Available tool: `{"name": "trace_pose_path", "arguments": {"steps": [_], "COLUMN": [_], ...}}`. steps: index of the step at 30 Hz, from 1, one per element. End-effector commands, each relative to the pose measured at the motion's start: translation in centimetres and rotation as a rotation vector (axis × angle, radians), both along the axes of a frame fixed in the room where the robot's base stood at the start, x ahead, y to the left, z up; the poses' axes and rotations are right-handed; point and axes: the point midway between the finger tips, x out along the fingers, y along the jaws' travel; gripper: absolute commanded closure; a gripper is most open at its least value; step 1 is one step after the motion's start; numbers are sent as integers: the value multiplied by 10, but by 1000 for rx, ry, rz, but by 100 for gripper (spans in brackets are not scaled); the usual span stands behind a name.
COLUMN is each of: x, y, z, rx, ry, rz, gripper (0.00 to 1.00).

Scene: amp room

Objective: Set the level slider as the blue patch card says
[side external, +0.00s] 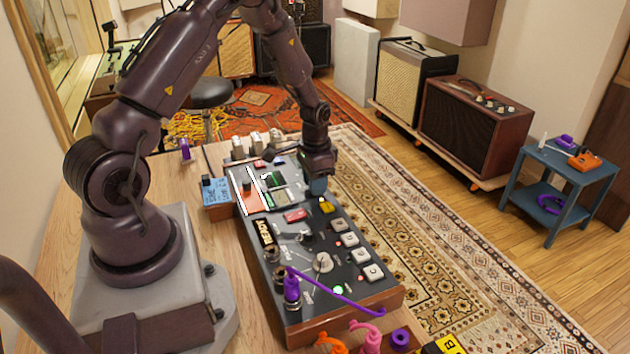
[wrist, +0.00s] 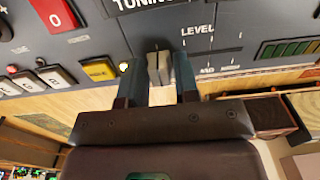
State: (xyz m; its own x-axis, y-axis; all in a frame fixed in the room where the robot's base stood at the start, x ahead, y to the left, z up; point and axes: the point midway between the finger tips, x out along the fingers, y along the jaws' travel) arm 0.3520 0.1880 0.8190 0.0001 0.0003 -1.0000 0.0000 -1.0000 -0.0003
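The blue patch card (side external: 215,192) stands at the left edge of the dark console (side external: 300,262) in the side view; its writing is too small to read. In the wrist view a pale grey slider knob (wrist: 159,68) sits between the fingers of my gripper (wrist: 159,78), beside the printed LEVEL label (wrist: 198,30) and its scale marks. The fingers are close on both sides of the knob; I cannot tell whether they press on it. In the side view my gripper (side external: 318,186) is low at the console's far right edge and hides the knob.
A yellow button (wrist: 100,71), a white button (wrist: 56,76) and a red 0 block (wrist: 54,14) lie left of the fingers. A purple cable (side external: 335,293) crosses the near end of the console.

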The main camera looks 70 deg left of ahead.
Motion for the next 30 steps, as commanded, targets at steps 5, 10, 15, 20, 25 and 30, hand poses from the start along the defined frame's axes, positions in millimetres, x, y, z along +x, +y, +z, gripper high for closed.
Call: {"name": "trace_pose_path", "arguments": {"steps": [5, 10, 15, 20, 25, 30], "x": [0, 0, 0, 0, 0, 0], "y": [0, 5, 25, 25, 25, 25], "z": [0, 0, 0, 1, 1, 1], "rx": [0, 0, 0, 0, 0, 0], "ry": [0, 0, 0, 0, 0, 0], "rz": [0, 2, 2, 0, 0, 0], "gripper": [100, 100, 100, 100, 62, 55]}}
